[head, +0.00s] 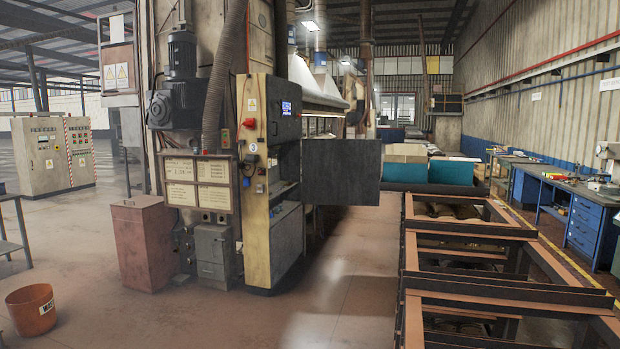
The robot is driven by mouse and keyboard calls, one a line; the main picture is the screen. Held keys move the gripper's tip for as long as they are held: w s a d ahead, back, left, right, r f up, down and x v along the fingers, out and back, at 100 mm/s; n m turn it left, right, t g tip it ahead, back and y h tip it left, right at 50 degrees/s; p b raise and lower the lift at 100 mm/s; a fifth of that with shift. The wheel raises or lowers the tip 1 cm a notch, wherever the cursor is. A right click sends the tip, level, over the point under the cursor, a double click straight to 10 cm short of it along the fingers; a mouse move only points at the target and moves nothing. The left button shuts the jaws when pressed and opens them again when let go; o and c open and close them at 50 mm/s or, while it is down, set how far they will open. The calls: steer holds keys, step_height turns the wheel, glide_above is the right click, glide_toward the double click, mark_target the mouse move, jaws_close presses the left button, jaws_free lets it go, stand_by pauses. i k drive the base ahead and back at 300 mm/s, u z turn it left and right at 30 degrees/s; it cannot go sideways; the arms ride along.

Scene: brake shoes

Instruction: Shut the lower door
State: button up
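A tall machine cabinet with a worn yellow front edge (256,215) stands left of centre in the head view. A dark flat door (341,172) on it stands wide open, swung out to the right at mid height. It hangs below an upper dark panel (286,108) with a small lit blue screen. The opening behind the door shows a dark interior with a grey lower part (287,240). I cannot tell whether that lower part is a separate door. My gripper is not in view.
Brown steel frames (470,290) fill the right foreground. An orange bucket (31,309) and a reddish bin (144,243) stand at the left. Blue workbenches (585,225) line the right wall. The floor in front of the cabinet is clear (335,290).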

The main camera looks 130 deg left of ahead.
mark_target(335, 172)
steer(key=u, duration=1.6)
steer(key=i, duration=3.8)
steer(key=u, duration=2.3)
steer(key=i, duration=3.35)
